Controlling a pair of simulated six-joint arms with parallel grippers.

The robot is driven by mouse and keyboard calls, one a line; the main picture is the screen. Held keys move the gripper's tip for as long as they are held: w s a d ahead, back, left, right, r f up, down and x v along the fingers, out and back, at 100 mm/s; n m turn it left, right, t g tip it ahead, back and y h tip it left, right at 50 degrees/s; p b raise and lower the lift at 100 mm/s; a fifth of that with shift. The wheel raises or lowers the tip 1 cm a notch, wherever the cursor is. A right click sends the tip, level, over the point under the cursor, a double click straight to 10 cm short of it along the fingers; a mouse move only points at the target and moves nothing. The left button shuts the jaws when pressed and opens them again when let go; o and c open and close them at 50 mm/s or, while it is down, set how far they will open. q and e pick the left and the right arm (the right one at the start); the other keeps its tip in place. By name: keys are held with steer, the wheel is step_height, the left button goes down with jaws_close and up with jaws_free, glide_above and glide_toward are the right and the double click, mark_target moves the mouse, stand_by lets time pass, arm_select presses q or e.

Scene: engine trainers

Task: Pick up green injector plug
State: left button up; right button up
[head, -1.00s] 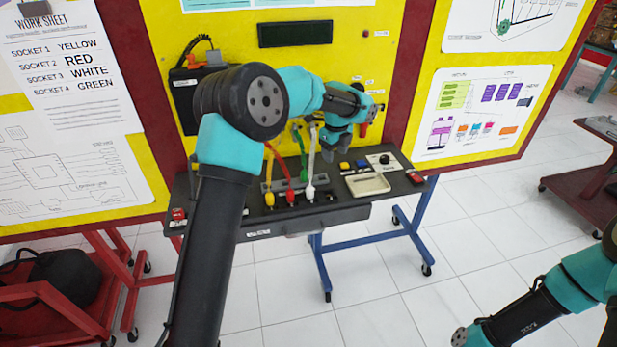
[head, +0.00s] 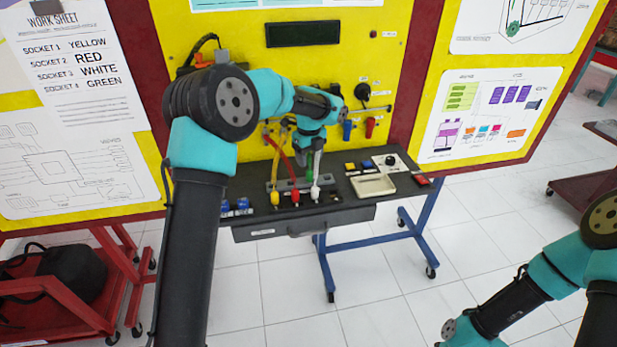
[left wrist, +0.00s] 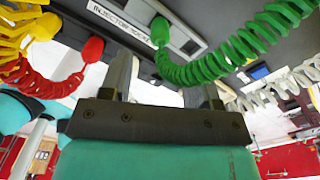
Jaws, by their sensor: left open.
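The green injector plug (left wrist: 160,32) sits at the injector panel in the left wrist view, with a coiled green cable (left wrist: 225,50) running right from it. My left gripper (left wrist: 165,80) is open, with its two fingers apart and nothing between them. The plug appears just beyond the fingers, towards the left one, and is not gripped. In the head view my left gripper (head: 303,155) is over the back of the bench, its fingertips hard to make out.
The yellow plug (head: 275,198), red plug (head: 295,195) and white plug (head: 315,190) stand in a row at the bench front. The red plug (left wrist: 92,48) is close left of my left gripper. Coiled cables hang around it.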

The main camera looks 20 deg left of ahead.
mark_target(309, 170)
arm_select(q)
step_height(309, 170, down, 7)
steer(key=shift+f, duration=0.15)
stand_by(0.4)
steer(key=c, duration=1)
